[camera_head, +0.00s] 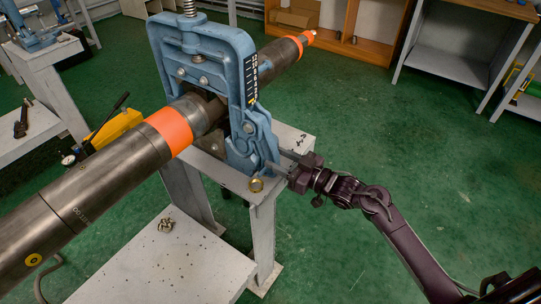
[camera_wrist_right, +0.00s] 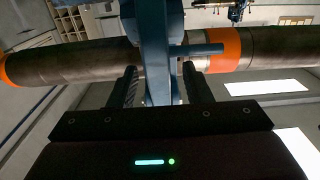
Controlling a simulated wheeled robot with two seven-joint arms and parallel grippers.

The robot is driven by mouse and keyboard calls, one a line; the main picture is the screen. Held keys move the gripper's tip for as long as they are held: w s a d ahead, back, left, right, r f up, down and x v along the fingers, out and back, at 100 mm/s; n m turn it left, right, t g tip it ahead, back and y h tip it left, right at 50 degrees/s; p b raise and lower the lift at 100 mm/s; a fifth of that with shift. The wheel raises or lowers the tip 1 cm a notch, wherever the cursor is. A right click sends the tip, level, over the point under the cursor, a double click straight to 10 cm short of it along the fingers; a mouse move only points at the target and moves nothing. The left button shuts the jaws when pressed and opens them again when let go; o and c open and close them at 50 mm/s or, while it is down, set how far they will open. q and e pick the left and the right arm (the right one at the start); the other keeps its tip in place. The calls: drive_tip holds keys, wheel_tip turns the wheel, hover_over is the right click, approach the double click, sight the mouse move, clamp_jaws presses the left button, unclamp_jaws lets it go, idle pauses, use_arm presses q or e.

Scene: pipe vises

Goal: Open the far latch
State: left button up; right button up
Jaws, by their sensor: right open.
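A blue pipe vise (camera_head: 205,45) stands clamped around a long dark pipe (camera_head: 110,170) with orange bands. Its blue latch (camera_head: 255,140) is on the right leg of the frame, upright against it. My right gripper (camera_head: 278,167) is open beside the lower part of the latch, reaching in from the right. In the right wrist view, its two dark fingers (camera_wrist_right: 162,82) stand either side of a blue vise part (camera_wrist_right: 156,45), with gaps visible; contact cannot be told. A blue bar (camera_wrist_right: 196,50) sticks out to the right there. My left gripper is out of view.
The vise stands on a grey metal stand (camera_head: 263,225). A low grey table (camera_head: 165,270) is in front. Green floor is free to the right.

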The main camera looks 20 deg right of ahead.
sight(263, 159)
drive_tip(key=shift+x, duration=1.7)
drive_tip(key=shift+d+f, duration=0.1)
drive_tip(key=shift+c, duration=0.4)
clamp_jaws()
